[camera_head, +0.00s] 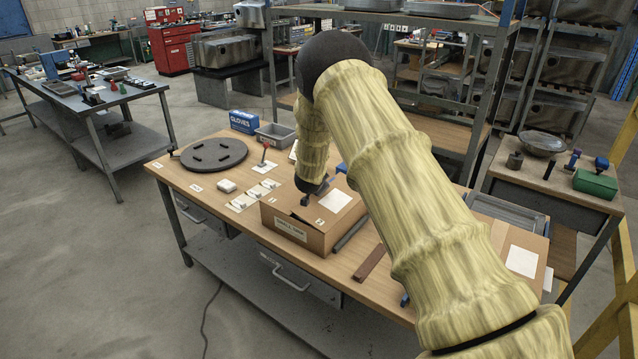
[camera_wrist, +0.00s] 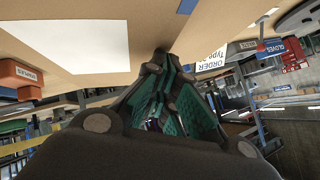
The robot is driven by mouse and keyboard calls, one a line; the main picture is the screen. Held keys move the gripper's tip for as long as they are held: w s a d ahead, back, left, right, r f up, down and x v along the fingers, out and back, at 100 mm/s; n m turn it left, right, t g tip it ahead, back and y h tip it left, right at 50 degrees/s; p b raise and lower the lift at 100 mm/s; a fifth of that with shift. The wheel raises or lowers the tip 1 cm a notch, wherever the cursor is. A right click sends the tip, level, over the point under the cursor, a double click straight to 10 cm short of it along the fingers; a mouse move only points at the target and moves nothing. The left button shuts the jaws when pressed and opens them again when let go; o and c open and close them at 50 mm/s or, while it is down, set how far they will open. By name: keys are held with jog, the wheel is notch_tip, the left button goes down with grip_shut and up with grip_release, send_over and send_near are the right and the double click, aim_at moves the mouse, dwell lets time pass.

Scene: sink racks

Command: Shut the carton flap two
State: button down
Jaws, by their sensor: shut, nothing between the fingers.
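The brown carton (camera_head: 292,236) sits on the wooden workbench, with a printed label on its front face. Its top flaps lie about flat, with a white sheet (camera_head: 335,200) on the right part; I cannot tell which is flap two. My gripper (camera_head: 307,200) is shut and empty, pointing down at the carton top; my arm hides part of the carton's back. In the wrist view my gripper's fingers (camera_wrist: 160,65) are together close to a brown cardboard surface (camera_wrist: 150,22), seen upside down. Whether they touch it is unclear. A white sheet (camera_wrist: 65,45) lies on that cardboard.
A round dark plate (camera_head: 213,154), a grey bin (camera_head: 275,135) and a blue gloves box (camera_head: 243,121) stand behind and left of the carton. A brown bar (camera_head: 370,262) lies to its right. Another brown box with a white sheet (camera_head: 522,261) is at far right.

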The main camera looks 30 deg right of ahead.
jog(key=shift+w+a+f+b, duration=0.1)
jog(key=shift+w+f+b, duration=0.15)
jog(key=shift+f, duration=0.4)
jog(key=shift+w+a+f+b, duration=0.1)
jog(key=shift+w+f+b, duration=0.15)
jog(key=shift+f, duration=0.35)
jog(key=shift+r, duration=0.1)
jog(key=shift+s+r+p, duration=0.1)
jog(key=shift+r+p, duration=1.95)
jog(key=shift+r, duration=0.7)
jog(key=shift+a+b, duration=0.25)
jog(key=shift+b, duration=0.05)
jog(key=s+a+r+b, duration=0.2)
jog(key=s+a+r, duration=0.1)
jog(key=a+r, duration=0.2)
jog(key=shift+a+r+b, duration=0.3)
jog(key=shift+a+r, duration=0.1)
jog(key=shift+r, duration=0.55)
